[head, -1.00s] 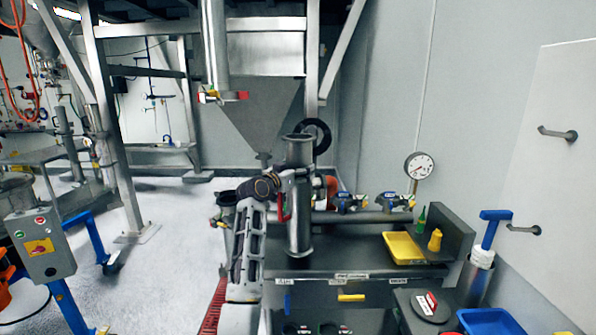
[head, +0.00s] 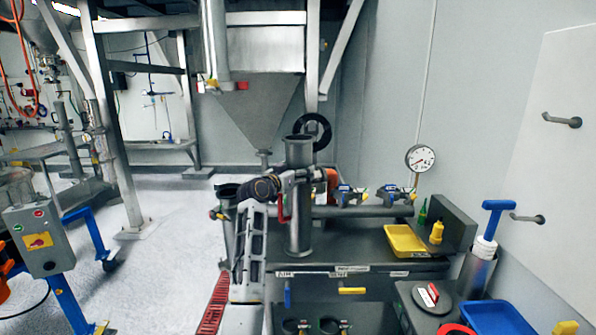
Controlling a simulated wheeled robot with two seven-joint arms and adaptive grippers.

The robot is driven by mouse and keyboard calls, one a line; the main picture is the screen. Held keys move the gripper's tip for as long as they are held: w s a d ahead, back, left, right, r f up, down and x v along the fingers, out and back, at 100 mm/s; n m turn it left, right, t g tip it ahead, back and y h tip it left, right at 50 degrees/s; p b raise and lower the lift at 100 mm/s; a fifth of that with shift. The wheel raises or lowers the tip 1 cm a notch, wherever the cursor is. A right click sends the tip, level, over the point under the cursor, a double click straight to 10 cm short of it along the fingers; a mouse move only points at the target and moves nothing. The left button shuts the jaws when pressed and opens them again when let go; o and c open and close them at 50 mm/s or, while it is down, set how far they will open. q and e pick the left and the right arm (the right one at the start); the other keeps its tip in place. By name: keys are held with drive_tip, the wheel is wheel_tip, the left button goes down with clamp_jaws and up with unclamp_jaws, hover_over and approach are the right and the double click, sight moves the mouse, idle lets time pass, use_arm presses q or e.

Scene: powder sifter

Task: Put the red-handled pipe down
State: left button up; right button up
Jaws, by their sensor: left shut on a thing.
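The red-handled pipe (head: 299,222) is a grey metal tube with a flared top, upright over the left part of the dark bench top (head: 350,243). Its red handle (head: 283,208) is on its left side. My left gripper (head: 290,180) comes in from the lower left and is shut on the pipe near its upper part. The fingertips are partly hidden, so the exact grip is unclear. The pipe's lower end appears at the bench surface; I cannot tell if it touches. My right gripper is not in view.
A horizontal pipe with blue-and-yellow fittings (head: 347,195) runs along the bench's back. A steel hopper (head: 258,110) hangs behind. A blue tray (head: 495,318) is at lower right. Bench space between pipe and yellow tray is clear.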

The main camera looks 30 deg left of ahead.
use_arm(q)
drive_tip(key=shift+r, duration=0.1)
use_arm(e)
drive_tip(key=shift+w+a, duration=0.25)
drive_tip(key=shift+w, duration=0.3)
use_arm(q)
drive_tip(key=o, duration=1.7)
drive_tip(key=shift+f, duration=0.25)
drive_tip(key=shift+c, duration=0.2)
drive_tip(key=o, duration=0.3)
drive_tip(key=shift+s+r, duration=0.1)
drive_tip(key=shift+o, duration=0.2)
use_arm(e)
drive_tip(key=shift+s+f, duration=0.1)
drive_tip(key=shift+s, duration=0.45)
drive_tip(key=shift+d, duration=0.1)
